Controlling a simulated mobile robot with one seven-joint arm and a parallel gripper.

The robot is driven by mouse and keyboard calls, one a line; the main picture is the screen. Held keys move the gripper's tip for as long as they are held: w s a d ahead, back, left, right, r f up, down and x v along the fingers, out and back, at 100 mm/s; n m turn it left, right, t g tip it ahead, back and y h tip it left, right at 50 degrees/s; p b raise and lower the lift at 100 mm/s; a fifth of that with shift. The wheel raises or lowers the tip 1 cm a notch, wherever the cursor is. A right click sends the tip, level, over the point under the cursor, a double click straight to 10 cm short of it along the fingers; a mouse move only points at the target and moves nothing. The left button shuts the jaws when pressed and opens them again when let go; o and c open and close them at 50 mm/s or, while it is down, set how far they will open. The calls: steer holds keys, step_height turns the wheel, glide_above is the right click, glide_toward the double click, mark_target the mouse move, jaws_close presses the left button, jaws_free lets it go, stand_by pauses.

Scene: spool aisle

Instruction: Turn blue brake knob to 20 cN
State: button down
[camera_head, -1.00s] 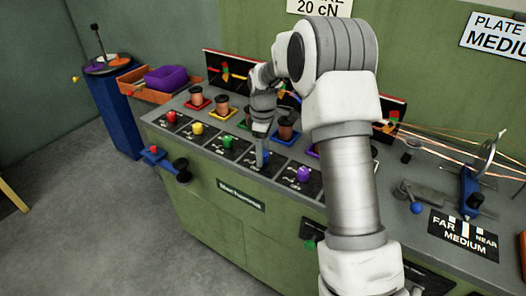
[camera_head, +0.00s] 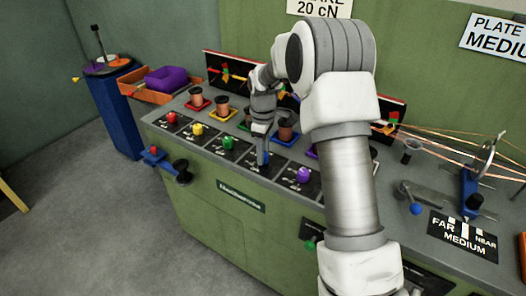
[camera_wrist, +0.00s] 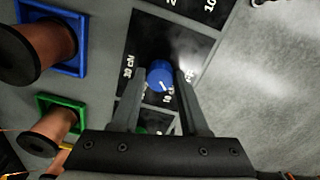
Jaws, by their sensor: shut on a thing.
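The blue brake knob (camera_wrist: 159,75) sits on a black dial plate (camera_wrist: 190,48) in the wrist view. My gripper (camera_wrist: 157,82) has a finger on each side of the knob and is shut on it. A small white mark shows on the knob's lower side, facing the "10" label. In the head view the blue knob (camera_head: 264,158) is mostly hidden by my gripper (camera_head: 262,152), which points down at the panel.
Red (camera_head: 171,117), yellow (camera_head: 198,129) and green (camera_head: 228,142) knobs stand to the left, a purple knob (camera_head: 304,174) to the right. Copper spools stand behind. A wall sign (camera_head: 318,8) reads "20 cN". Strung wires (camera_head: 450,140) run at the right.

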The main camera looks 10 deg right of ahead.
steer(key=m+p, duration=0.1)
steer(key=m, duration=0.5)
steer(key=shift+r+m+p, duration=0.1)
steer(key=shift+m+p, duration=0.2)
steer(key=m+p, duration=0.1)
steer(key=m, duration=0.5)
steer(key=shift+m, duration=0.4)
steer(key=shift+c, duration=2.1)
jaws_free()
step_height(320, 180, up, 17)
steer(key=p, duration=0.2)
steer(key=shift+r, duration=0.2)
